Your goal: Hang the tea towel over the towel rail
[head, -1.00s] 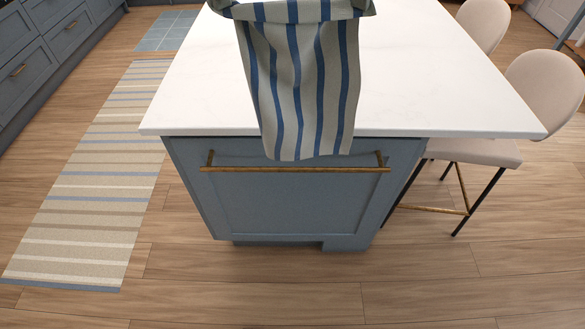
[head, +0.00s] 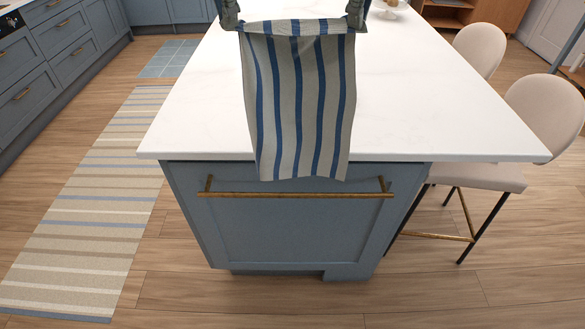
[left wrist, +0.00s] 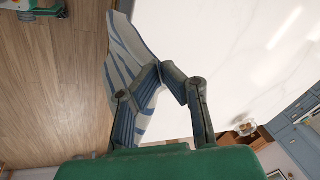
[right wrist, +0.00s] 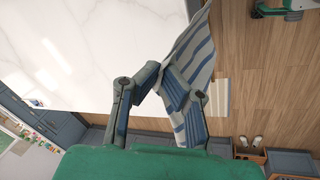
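The tea towel (head: 300,105), white-grey with blue stripes, hangs spread out from its top corners in the head view. My left gripper (head: 229,18) is shut on its top left corner, and my right gripper (head: 356,18) is shut on its top right corner. The wrist views show the towel (left wrist: 130,62) (right wrist: 198,62) running out from between the fingertips. The brass towel rail (head: 295,195) is fixed across the end panel of the blue island. In the head view the towel's lower edge appears just above the rail and overlaps the countertop edge. The rail is bare.
The white countertop (head: 420,110) has a projecting front edge above the rail. Two beige stools (head: 545,105) (head: 480,50) stand at the right. A striped runner (head: 85,215) lies left of the island. The floor (head: 250,300) before the island is clear.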

